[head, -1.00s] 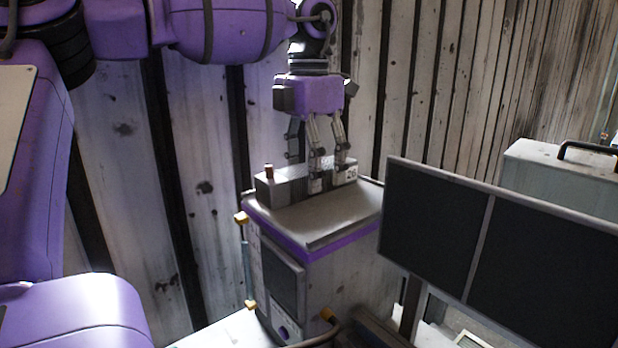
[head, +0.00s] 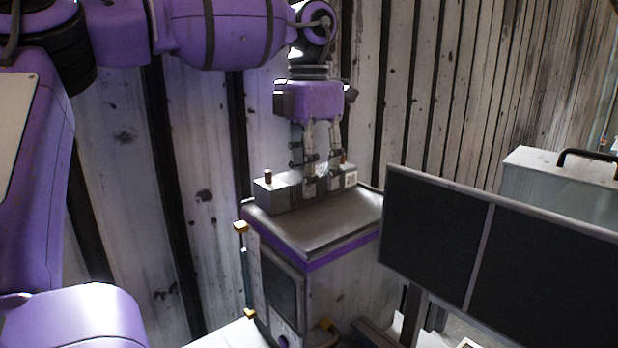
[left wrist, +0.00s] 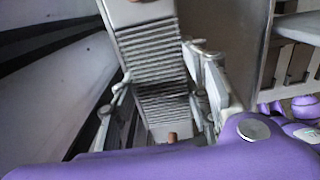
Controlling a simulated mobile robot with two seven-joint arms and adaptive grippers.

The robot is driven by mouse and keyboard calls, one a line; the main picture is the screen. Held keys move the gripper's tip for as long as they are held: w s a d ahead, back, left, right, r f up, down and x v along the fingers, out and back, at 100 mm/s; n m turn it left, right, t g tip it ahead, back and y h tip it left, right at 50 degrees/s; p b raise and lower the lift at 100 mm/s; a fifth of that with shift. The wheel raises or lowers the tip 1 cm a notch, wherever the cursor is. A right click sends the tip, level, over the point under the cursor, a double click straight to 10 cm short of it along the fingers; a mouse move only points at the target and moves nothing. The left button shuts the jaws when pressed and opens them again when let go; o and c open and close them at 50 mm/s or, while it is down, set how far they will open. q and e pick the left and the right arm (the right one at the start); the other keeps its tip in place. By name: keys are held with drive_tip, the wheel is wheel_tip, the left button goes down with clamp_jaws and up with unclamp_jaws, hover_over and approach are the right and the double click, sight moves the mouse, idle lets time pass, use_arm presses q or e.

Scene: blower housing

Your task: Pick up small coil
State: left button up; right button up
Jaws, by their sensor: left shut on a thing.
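The small coil (head: 282,194) is a long grey block with a reddish-brown peg near each end and a pale label at its right end. It sits upright at the back of the cabinet top; I cannot tell whether it has left the surface. My left gripper (head: 322,187) points straight down over its middle, shut on it, the fingers hiding part of its front. In the left wrist view the coil (left wrist: 148,50) shows a ribbed top running between the two fingers (left wrist: 165,105). My right gripper is not in view.
The coil stands on a grey cabinet (head: 325,222) with a purple band below its top; the top's front is bare. Dark twin monitors (head: 435,235) stand close at the right. A plank-like wall (head: 440,90) rises behind. A grey box (head: 555,185) with a black handle is farther right.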

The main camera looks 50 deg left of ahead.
use_arm(q)
drive_tip(key=shift+r, duration=0.55)
drive_tip(key=s+d+r+p, duration=0.1)
drive_tip(key=s+d+r, duration=0.4)
drive_tip(key=r, duration=0.2)
drive_tip(key=s+d+r+p, duration=0.2)
drive_tip(key=s+d+r, duration=0.2)
drive_tip(key=r, duration=0.4)
drive_tip(key=shift+s+d+r, duration=0.3)
drive_tip(key=shift+s+d, duration=0.1)
drive_tip(key=shift+d, duration=0.2)
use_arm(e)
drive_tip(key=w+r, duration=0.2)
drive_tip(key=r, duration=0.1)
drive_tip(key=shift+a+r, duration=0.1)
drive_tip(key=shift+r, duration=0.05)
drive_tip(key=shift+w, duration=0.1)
